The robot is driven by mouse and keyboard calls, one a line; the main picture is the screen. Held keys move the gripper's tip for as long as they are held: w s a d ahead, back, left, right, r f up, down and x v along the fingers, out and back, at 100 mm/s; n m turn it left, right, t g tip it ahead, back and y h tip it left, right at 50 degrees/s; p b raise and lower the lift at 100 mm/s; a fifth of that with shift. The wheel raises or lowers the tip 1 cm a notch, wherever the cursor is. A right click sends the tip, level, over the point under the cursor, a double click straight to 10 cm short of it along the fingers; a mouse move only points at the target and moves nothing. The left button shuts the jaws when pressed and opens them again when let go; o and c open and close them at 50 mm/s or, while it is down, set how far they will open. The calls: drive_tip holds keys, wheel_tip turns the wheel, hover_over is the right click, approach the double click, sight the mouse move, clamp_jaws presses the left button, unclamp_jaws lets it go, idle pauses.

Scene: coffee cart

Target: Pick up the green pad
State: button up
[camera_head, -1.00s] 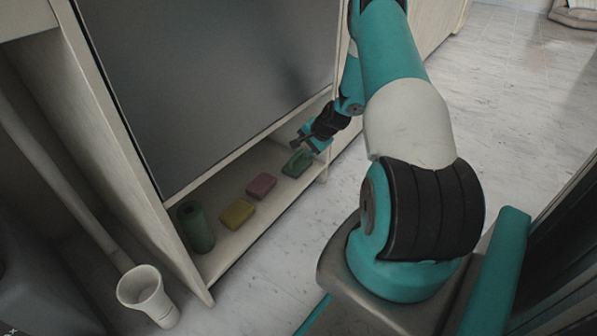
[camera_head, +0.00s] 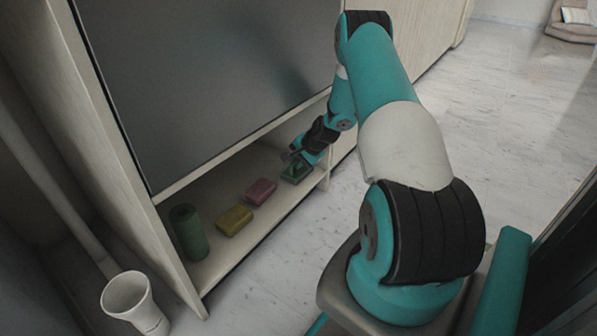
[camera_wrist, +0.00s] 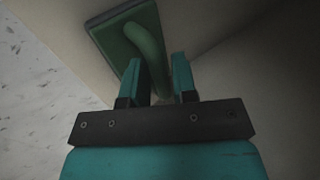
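The green pad (camera_head: 297,171) lies on the low shelf near its right end, partly hidden by my gripper in the head view. In the wrist view the green pad (camera_wrist: 116,33) is a flat rectangular block with a dark edge and a curved green handle (camera_wrist: 149,51). My gripper (camera_wrist: 158,68) is open, with its two fingers apart. The handle's near end lies between or just beyond the fingertips; I cannot tell whether they touch it. In the head view my gripper (camera_head: 290,157) is over the pad.
On the same shelf (camera_head: 217,262), a pink block (camera_head: 260,191), a yellow block (camera_head: 234,220) and an upright green cylinder (camera_head: 189,232) stand to the left. A grey panel (camera_head: 220,85) is above the shelf. A white cup-shaped container (camera_head: 136,302) is on the floor at lower left.

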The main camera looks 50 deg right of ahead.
sight(299, 170)
clamp_jaws()
drive_tip(key=shift+r+p, duration=0.75)
drive_tip(key=r+p, duration=0.2)
drive_tip(key=p, duration=0.1)
drive_tip(key=shift+s+r, duration=0.2)
drive_tip(key=shift+r, duration=0.15)
drive_tip(key=s+d+p, duration=0.1)
drive_tip(key=s+p, duration=0.6)
drive_tip(key=s, duration=1)
drive_tip(key=shift+s+f, duration=0.3)
drive_tip(key=shift+f, duration=0.05)
